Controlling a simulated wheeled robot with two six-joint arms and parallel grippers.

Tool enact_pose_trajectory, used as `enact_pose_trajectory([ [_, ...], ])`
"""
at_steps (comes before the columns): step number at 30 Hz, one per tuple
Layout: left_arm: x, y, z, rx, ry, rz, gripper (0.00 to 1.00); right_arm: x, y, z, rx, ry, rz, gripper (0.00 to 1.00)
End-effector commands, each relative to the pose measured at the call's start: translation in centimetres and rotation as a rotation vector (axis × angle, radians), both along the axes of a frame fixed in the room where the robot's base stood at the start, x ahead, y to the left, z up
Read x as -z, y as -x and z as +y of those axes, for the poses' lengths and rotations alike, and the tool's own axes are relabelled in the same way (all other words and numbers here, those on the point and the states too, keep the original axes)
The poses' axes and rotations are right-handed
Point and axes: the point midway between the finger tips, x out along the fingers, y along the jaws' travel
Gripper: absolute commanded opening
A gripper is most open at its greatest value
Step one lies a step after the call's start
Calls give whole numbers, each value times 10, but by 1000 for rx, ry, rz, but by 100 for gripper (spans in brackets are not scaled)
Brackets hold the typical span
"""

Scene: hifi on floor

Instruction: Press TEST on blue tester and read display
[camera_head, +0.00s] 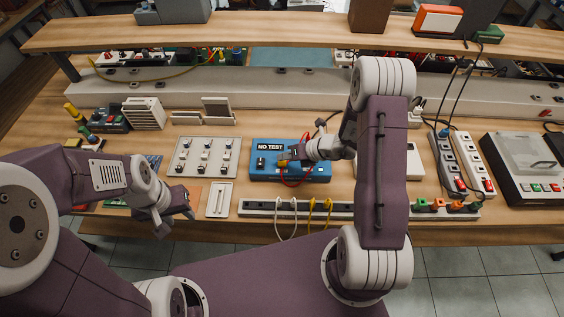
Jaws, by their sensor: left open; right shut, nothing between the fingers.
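The blue tester (316,171) lies on the wooden bench near the middle. Its black display at the upper left reads "NO TEST" in white letters. My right gripper (286,159) reaches in from the right and is shut, with its fingertips over the middle of the tester's face. It hides part of the face, and I cannot tell whether the tips touch a button. A red cable curves beside the fingertips. My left gripper (184,213) is open and empty, low at the left above the bench's front edge.
A grey switch panel (203,157) and a small white plate (220,199) lie left of the tester. A power strip (258,208) with white and yellow cords runs along the front edge. A shelf (270,38) spans the back.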

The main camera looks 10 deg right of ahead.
Motion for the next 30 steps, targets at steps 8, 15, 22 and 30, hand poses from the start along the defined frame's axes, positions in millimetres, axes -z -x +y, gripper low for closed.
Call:
enact_pose_trajectory([
  [8, 10, 0, 0, 0, 0, 0, 40, 10, 0, 0, 0, 0, 0, 0],
  [15, 9, 0, 0, 0, 0, 0, 40, 8, 0, 0, 0, 0, 0, 0],
  [22, 11, 0, 0, 0, 0, 0, 40, 10, 0, 0, 0, 0, 0, 0],
  [30, 14, 0, 0, 0, 0, 0, 40, 13, 0, 0, 0, 0, 0, 0],
])
